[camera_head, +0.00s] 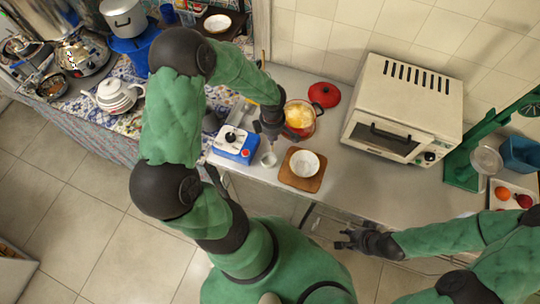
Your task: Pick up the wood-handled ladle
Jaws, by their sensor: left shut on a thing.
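My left gripper (268,132) is low over the counter, just left of a pot with yellow contents (300,116). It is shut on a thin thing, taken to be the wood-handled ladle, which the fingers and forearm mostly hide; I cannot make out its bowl. A thin wooden stick (263,60) shows behind the forearm; I cannot tell whether it belongs to the ladle. My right gripper (342,239) is open and empty, in front of the counter's edge at the lower right.
A blue and white burner (236,144), a glass (268,159) and a white bowl (304,163) on a wooden board (287,178) stand near the front edge. A red lid (324,94) lies behind the pot. A toaster oven (405,110) stands right.

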